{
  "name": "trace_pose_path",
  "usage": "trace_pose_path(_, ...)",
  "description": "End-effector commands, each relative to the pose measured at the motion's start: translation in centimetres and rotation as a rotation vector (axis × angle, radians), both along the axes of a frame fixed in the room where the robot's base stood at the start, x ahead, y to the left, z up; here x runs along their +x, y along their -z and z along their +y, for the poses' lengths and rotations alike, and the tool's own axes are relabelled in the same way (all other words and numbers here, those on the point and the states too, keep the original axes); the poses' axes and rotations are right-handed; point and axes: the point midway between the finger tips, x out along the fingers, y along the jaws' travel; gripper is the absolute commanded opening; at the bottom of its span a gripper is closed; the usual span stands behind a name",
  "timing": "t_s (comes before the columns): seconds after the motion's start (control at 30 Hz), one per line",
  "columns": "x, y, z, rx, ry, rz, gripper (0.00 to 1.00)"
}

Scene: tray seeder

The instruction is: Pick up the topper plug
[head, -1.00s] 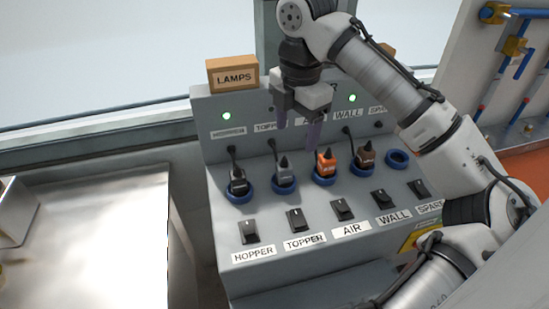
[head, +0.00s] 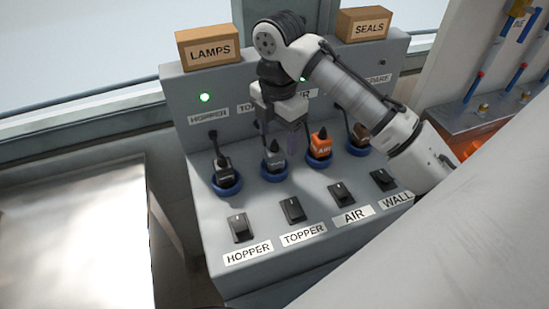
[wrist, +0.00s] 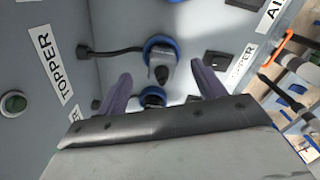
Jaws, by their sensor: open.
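The topper plug (head: 273,161) is grey with a dark tip. It sits upright in a blue ring socket, in line with the TOPPER switch label (head: 304,234). In the wrist view the topper plug (wrist: 160,66) shows between and beyond the fingertips, with its dark cord running left to the panel. My gripper (head: 279,133) is open and empty, just above and behind the topper plug in the head view. In the wrist view its two purple fingers (wrist: 162,76) stand apart. I see no contact with the plug.
The hopper plug (head: 223,168) stands to the left, and the orange air plug (head: 320,145) close to the right. Rocker switches (head: 292,209) line the front. A metal table (head: 75,225) is at left.

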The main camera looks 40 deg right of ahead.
Motion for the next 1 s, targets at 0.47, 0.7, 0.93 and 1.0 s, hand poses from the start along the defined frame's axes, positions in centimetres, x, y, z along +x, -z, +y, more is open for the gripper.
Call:
trace_pose_path(0.47,-0.3,5.1,1.0,0.0,0.0,0.002,0.69)
trace_pose_path(0.7,-0.2,5.6,1.0,0.0,0.0,-0.001,0.69)
trace_pose_path(0.93,-0.2,5.6,1.0,0.0,0.0,0.0,0.45)
trace_pose_path(1.0,-0.2,5.5,1.0,0.0,0.0,0.0,0.36)
